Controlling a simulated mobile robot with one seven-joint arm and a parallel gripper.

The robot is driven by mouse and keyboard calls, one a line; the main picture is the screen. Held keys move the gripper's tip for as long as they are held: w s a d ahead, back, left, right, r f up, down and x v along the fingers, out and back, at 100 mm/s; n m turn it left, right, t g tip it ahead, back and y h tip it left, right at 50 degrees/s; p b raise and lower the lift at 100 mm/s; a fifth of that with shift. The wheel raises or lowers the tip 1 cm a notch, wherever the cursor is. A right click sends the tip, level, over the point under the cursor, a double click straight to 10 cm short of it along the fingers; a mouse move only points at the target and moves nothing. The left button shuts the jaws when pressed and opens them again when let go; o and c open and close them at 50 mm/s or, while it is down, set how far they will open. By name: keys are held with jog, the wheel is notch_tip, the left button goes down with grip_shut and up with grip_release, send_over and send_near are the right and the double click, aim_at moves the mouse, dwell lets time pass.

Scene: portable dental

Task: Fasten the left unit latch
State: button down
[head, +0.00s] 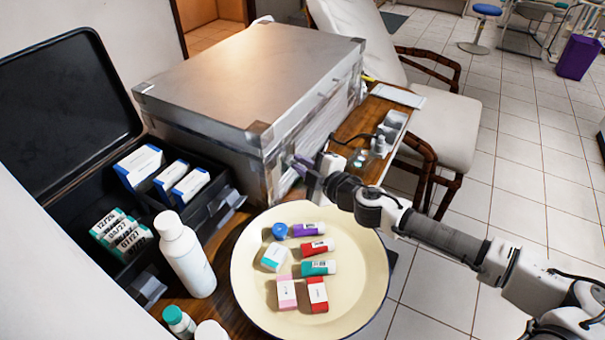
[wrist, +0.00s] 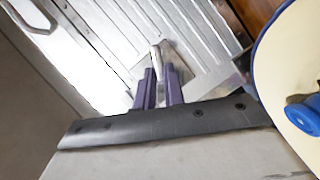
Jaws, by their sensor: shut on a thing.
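The unit is a large silver metal case (head: 245,75) with its lid down, on the wooden table in the head view. In the wrist view, my gripper's purple fingers (wrist: 160,75) are close together around a small silver latch lever (wrist: 156,57). The lever stands out in front of the ribbed metal face (wrist: 190,30). A curved handle (wrist: 32,17) shows at the upper left. The fingers hide part of the latch, so I cannot tell whether it is fastened.
A round cream tray (head: 245,290) with small boxes and tubes lies close below my arm. A white bottle (head: 185,255) and an open black case (head: 65,110) stand to the left. A grey holder (head: 390,128) is on the table at right. A chair (head: 450,125) stands behind my arm.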

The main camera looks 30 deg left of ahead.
jog(key=n+b, duration=0.2)
jog(key=b, duration=0.1)
jog(key=n+t+y+b, duration=0.1)
jog(key=n+b, duration=0.1)
jog(key=b, duration=0.2)
jog(key=shift+s+f+n+y, duration=0.1)
jog(key=shift+f+n+y, duration=0.05)
jog(key=shift+n+y, duration=0.15)
jog(key=shift+b, duration=0.3)
jog(key=c, duration=1.5)
grip_release()
jog(key=shift+a, duration=0.1)
jog(key=shift+s+d, duration=0.1)
jog(key=shift+d, duration=0.35)
jog(key=b+v, duration=0.2)
jog(key=v, duration=1.1)
jog(key=shift+s, duration=0.1)
